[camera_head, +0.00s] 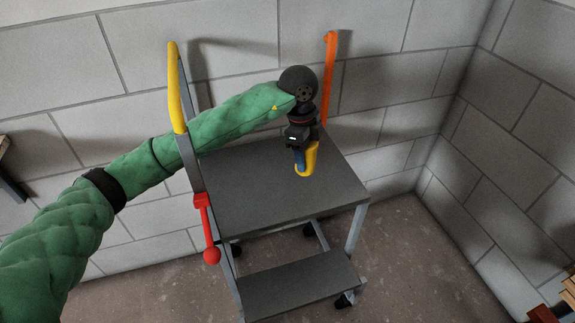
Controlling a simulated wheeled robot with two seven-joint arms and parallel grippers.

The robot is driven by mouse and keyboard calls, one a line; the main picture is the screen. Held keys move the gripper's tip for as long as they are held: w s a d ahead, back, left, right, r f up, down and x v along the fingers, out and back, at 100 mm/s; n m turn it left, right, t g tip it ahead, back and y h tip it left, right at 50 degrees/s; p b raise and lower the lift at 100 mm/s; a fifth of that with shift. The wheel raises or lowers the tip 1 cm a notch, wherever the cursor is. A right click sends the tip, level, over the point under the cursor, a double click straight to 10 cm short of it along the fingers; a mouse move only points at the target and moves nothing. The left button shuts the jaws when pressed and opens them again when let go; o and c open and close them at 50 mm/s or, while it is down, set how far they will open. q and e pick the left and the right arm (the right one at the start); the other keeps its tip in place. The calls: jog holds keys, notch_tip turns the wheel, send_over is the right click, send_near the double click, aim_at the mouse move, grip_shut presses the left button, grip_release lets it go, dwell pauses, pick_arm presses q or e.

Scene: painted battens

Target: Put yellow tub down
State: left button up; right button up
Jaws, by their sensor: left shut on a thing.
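My left arm comes in from the left in a green sleeve. Its black left gripper (302,152) points down over the grey top platform (255,190) of a wheeled step stand. The gripper is shut on the yellow tub (312,158), which shows as a small yellow shape with a blue part beside it. The jaws hide some of the tub. It is low over the back right part of the platform; I cannot tell whether it touches. My right gripper is out of view.
The stand has a yellow-topped rail (175,90), an orange post (329,80) and a red lever (208,230). A lower step (300,285) is bare. Block walls are close behind and right. Most of the platform is clear.

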pick_arm(q)
jog(key=shift+w+a+f, duration=0.7)
jog(key=shift+a+f, duration=0.15)
jog(key=shift+f, duration=0.45)
jog(key=shift+w+a+f, duration=0.65)
jog(key=shift+a+f, duration=0.25)
jog(key=shift+f, duration=0.4)
jog(key=shift+w+a+f, duration=0.7)
jog(key=shift+a+f, duration=0.15)
jog(key=shift+f, duration=0.45)
jog(key=shift+f, duration=0.15)
jog(key=o, duration=1.2)
